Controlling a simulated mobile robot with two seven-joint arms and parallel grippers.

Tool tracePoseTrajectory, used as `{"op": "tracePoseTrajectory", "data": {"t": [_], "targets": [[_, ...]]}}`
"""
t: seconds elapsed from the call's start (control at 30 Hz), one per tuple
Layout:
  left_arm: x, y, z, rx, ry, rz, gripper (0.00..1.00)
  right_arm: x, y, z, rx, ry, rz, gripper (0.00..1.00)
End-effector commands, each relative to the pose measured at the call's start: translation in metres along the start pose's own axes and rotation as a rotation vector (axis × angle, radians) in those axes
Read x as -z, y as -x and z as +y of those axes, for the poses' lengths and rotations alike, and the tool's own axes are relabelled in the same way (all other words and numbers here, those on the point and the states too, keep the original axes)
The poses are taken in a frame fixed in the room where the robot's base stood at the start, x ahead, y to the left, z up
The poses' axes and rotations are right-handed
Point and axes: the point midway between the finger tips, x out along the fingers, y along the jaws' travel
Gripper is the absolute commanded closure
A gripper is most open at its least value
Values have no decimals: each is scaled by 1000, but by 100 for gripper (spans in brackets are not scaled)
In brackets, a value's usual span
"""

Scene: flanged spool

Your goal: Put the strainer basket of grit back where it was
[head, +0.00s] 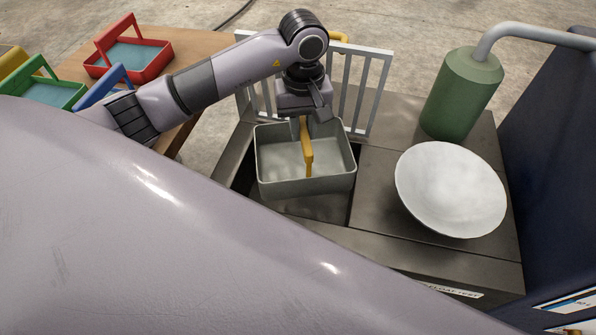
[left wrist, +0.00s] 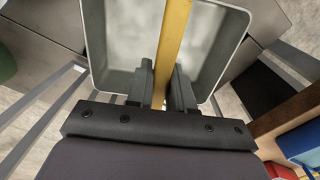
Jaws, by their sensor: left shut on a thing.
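The strainer basket (head: 270,175) is a grey-green square tub with a yellow handle (head: 308,158) across its middle. My left gripper (head: 305,118) is shut on the handle from above. The basket hangs over a dark square opening (head: 338,212) in the grey bench top, and whether it touches the opening's edges I cannot tell. In the left wrist view, both fingers (left wrist: 162,92) close on the yellow handle, with the basket's pale, cloudy inside (left wrist: 125,45) behind it. My right gripper is not in view.
A raised grey barred grate (head: 372,85) stands behind the opening. A white bowl (head: 450,188) and a green cylinder with a pipe (head: 462,95) are to the right. Red (head: 160,62) and green (head: 65,95) handled baskets sit on a wooden table at the left. A dark blue wall (head: 560,150) bounds the right.

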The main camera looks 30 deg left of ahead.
Motion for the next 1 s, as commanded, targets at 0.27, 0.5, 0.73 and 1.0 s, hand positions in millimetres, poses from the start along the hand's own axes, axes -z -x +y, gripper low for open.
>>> {"op": "tracePoseTrajectory", "data": {"t": [0.27,0.5,0.73,1.0], "targets": [[22,1,-6,-2,2,1,100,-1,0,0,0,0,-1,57],[21,-19,-6,-2,1,-2,100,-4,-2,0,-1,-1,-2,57],[21,-49,-7,-1,1,-3,100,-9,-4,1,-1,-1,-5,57],[20,-108,-7,-1,2,-5,100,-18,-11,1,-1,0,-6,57]]}}
